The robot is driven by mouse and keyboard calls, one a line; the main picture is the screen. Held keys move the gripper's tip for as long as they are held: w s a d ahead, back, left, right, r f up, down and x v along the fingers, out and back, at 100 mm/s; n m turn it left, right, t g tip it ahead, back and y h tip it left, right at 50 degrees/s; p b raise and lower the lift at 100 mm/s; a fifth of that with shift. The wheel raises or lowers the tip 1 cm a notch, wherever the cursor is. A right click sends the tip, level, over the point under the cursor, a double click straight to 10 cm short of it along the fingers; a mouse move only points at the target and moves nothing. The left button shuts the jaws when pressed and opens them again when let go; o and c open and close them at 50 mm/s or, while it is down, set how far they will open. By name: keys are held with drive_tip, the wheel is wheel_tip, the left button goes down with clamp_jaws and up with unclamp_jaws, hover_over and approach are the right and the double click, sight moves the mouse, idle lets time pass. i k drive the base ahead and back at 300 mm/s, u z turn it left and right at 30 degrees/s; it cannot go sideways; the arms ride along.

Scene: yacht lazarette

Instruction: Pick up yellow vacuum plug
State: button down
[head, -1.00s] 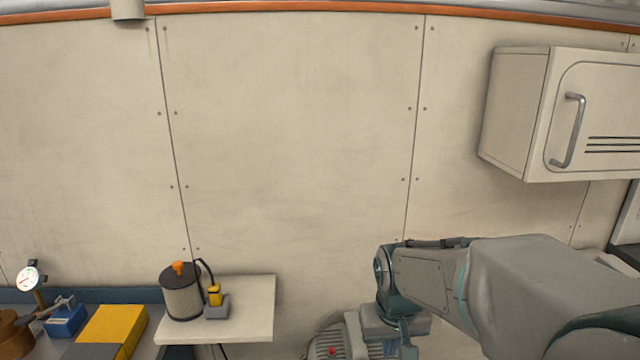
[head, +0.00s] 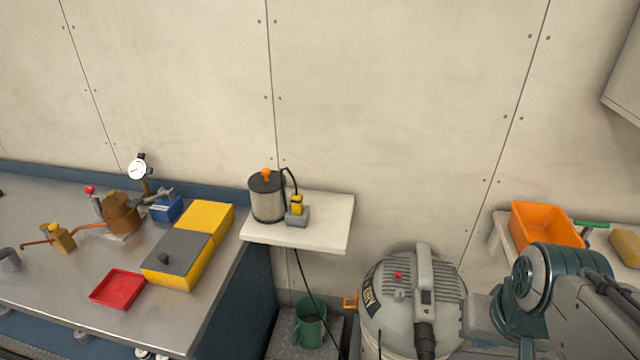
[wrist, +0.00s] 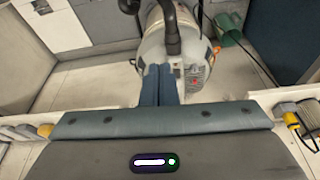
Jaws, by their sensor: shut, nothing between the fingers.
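The yellow vacuum plug (head: 297,203) sits upright in a small grey holder (head: 297,217) on a white wall shelf (head: 322,234). A black cable rises from it beside the round filter (head: 268,203). In the wrist view the plug (wrist: 291,119) shows at the right edge, beyond my gripper's body. My gripper (wrist: 160,86) is shut and empty, its two blue fingers side by side over the vacuum cleaner (wrist: 185,50). It is well apart from the plug.
The grey vacuum cleaner (head: 412,305) stands below and right of the shelf. A green mug (head: 310,325) is under the shelf. A metal bench (head: 60,285) at left holds a yellow box (head: 207,216) and red tray (head: 117,289). An orange bin (head: 546,226) is at right.

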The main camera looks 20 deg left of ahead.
sight(296, 201)
drive_tip(key=k, duration=1)
drive_tip(key=u, duration=2.25)
drive_tip(key=i, duration=1.25)
drive_tip(key=z, duration=2.2)
drive_tip(key=i, duration=0.5)
drive_tip(key=u, duration=0.1)
